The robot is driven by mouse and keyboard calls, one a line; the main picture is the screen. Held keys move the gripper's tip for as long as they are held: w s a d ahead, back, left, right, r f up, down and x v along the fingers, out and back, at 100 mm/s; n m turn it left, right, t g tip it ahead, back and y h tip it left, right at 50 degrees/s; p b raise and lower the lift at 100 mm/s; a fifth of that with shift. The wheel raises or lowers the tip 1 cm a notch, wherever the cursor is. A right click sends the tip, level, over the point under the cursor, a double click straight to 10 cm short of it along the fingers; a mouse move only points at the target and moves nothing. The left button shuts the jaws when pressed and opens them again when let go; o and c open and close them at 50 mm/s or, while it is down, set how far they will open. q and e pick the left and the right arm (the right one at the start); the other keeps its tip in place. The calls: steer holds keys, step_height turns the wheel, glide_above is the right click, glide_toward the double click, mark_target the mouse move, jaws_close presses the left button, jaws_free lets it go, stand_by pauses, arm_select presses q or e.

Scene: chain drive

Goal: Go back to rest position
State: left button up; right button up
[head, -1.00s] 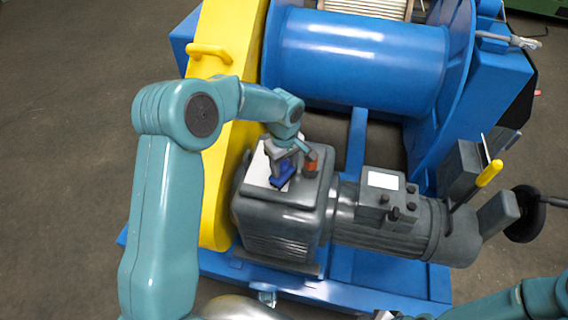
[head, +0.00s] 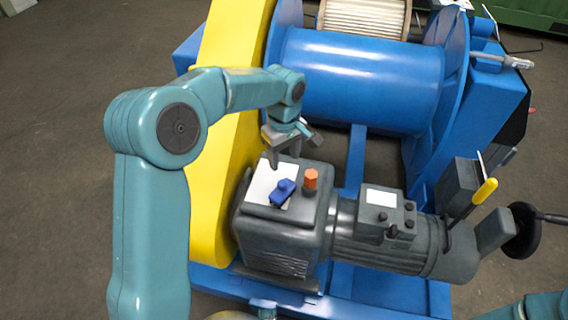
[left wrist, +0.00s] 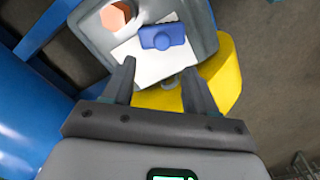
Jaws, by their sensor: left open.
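My left gripper (head: 274,154) is open and empty. In the head view it is just above the far left edge of the grey gearbox (head: 275,238). A small blue part (head: 282,193) sits on the white plate (head: 262,187) on top of the gearbox, clear of the fingers. In the left wrist view the open fingers (left wrist: 158,72) point towards the white plate (left wrist: 140,67), with the blue part (left wrist: 162,36) beyond the tips. My right gripper is out of view; only a piece of teal arm shows at the bottom right.
An orange plug (head: 311,179) stands beside the blue part. A yellow guard (head: 210,165) rises left of the gearbox. A blue drum (head: 360,75) is behind, and a grey motor (head: 385,240) is at right. A black handwheel (head: 521,230) is far right. Floor at left is clear.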

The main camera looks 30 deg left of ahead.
arm_select(q)
steer(key=shift+r, duration=0.2)
steer(key=shift+r, duration=0.1)
steer(key=s+d+f+m+h+p, duration=0.1)
steer(key=s+d+f+m+p, duration=0.2)
steer(key=s, duration=0.5)
steer(key=s+d+f+m+h+p, duration=0.1)
steer(key=s+d+f+m+p, duration=0.3)
steer(key=s, duration=0.4)
steer(key=s+d+f+m+h+p, duration=0.2)
steer(key=s+d+f+m+p, duration=0.1)
steer(key=s+d+f, duration=0.3)
steer(key=shift+s+d+f+m+p, duration=0.3)
steer(key=shift+s+f+m+p, duration=0.1)
steer(key=shift+s+p, duration=0.6)
